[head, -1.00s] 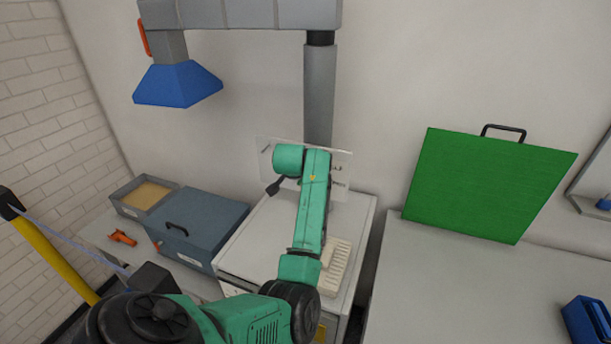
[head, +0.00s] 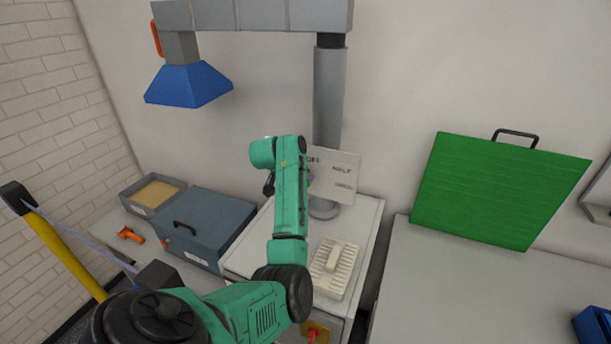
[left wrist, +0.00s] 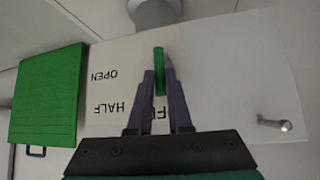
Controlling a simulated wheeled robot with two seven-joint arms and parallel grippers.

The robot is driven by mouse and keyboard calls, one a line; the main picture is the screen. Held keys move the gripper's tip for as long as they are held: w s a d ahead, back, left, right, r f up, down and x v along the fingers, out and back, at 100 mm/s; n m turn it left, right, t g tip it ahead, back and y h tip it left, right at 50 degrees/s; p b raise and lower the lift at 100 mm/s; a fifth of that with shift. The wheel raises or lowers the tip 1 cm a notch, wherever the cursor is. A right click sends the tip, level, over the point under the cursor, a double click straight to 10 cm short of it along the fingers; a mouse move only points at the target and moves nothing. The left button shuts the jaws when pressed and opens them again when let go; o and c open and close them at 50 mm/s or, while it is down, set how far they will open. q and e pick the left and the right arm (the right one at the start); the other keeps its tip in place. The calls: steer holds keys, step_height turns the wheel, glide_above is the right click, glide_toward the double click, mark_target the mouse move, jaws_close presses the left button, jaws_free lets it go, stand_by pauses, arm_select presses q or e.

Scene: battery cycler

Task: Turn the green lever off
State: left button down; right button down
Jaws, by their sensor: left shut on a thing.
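The green lever (left wrist: 159,69) shows in the left wrist view, in front of a pale label plate (left wrist: 103,60). My left gripper (left wrist: 160,80) has its two dark purple fingers shut on the lever, one on each side. The words OPEN and HALF on the plate appear upside down, to the left of the lever. A third word is partly hidden behind the fingers. In the head view the plate (head: 338,176) stands by the grey duct, and my left gripper (head: 269,184) is mostly hidden by its arm. My right gripper is not in view.
A grey duct (head: 328,100) rises behind the plate to a blue hood (head: 188,85). A white ribbed block (head: 331,268) lies on the cabinet. A blue-grey box (head: 205,222) stands left, a green board (head: 500,190) right. The right table (head: 440,285) is largely clear.

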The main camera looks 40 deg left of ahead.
arm_select(q)
steer(key=shift+d+f, duration=0.15)
steer(key=shift+f, duration=0.25)
steer(key=c, duration=0.8)
jaws_free()
steer(key=shift+c, duration=0.2)
steer(key=shift+w, duration=0.15)
steer(key=shift+a, duration=0.2)
steer(key=shift+r, duration=0.15)
steer(key=b+v, duration=0.1)
steer(key=v, duration=1.3)
steer(key=shift+r+b, duration=0.2)
steer(key=shift+b, duration=0.2)
